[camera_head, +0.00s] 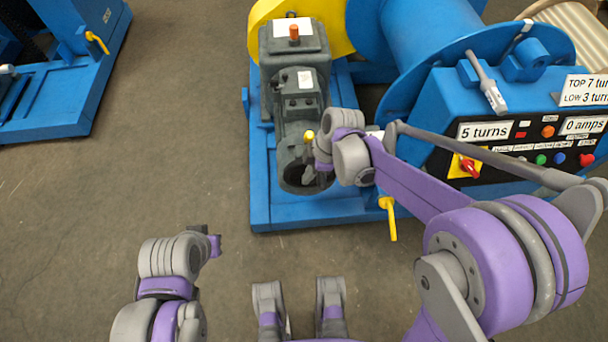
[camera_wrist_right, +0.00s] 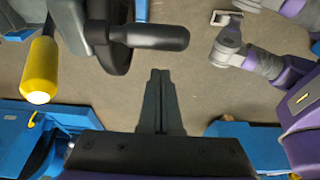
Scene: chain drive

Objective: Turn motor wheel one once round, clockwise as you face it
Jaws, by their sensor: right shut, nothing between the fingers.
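The grey motor (camera_head: 295,90) stands on a blue base, with a dark wheel (camera_head: 288,178) at its near end. In the right wrist view the wheel (camera_wrist_right: 112,62) is seen from close by, with a black crank handle (camera_wrist_right: 150,37) sticking out to the right. My right gripper (camera_head: 324,180) is at the wheel's right side in the head view and hides part of it. Its fingers (camera_wrist_right: 160,75) are shut and empty, apart from the crank handle in the wrist view. My left arm is at lower left; its gripper (camera_head: 215,245) shows too little to tell its state.
A yellow-handled lever (camera_wrist_right: 40,70) is close by in the wrist view. A yellow lever (camera_head: 389,216) sticks out from the base's front. The control panel (camera_head: 520,145), reading "5 turns" and "0 amps", is at right behind my right arm.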

